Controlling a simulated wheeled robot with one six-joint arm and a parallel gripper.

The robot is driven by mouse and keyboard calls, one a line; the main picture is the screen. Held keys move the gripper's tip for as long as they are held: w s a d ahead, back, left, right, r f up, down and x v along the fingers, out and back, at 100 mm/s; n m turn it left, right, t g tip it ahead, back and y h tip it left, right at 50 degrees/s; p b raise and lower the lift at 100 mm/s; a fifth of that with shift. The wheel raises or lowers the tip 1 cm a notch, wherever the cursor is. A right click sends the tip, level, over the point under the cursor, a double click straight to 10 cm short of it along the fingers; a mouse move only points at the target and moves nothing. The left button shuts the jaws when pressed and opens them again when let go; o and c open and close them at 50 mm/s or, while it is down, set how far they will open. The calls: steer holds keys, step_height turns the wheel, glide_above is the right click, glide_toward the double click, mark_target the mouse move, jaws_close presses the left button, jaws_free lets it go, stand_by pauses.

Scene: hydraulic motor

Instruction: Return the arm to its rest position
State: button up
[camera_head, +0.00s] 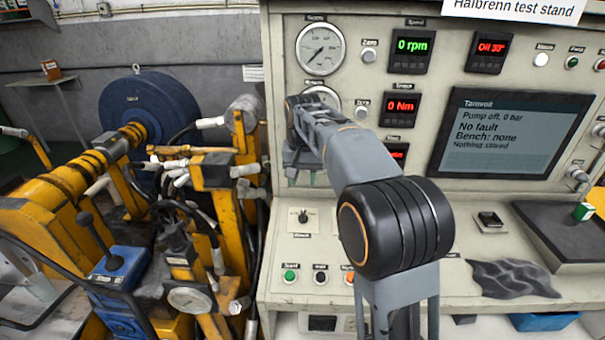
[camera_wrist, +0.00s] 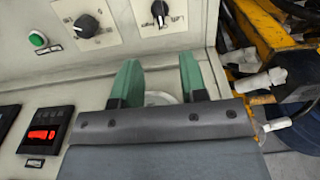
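My arm (camera_head: 350,155) is raised and reaches forward to the panel of the test stand (camera_head: 460,30), in front of the lower gauge (camera_head: 322,95). The arm hides part of that gauge and part of a red display (camera_head: 397,152). My gripper is mostly hidden behind the arm in the head view. In the wrist view my gripper (camera_wrist: 160,75) shows two green fingers standing apart with nothing held between them. Past the fingers are the stand's pale panel, a black knob (camera_wrist: 87,26) and a second knob (camera_wrist: 159,12).
The screen (camera_head: 515,135) reads pump off, 0 bar, no fault. A yellow machine (camera_head: 60,190) with hoses and a blue motor (camera_head: 150,110) stands at the left. A dark cloth (camera_head: 512,279), a small device (camera_head: 490,220) and a black mat (camera_head: 560,230) lie on the desk.

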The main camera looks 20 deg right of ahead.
steer(key=shift+r, duration=0.55)
step_height(320, 180, down, 5)
steer(key=s+n, duration=0.2)
steer(key=s, duration=0.1)
steer(key=s+f+t, duration=0.1)
steer(key=s+f, duration=0.1)
steer(key=s, duration=0.7)
steer(key=s+f+n+t, duration=0.1)
steer(key=s+t, duration=0.1)
steer(key=s, duration=0.8)
steer(key=shift+s+d+f+n+t, duration=0.15)
steer(key=shift+s+f+n+t, duration=0.15)
steer(key=shift+f, duration=0.1)
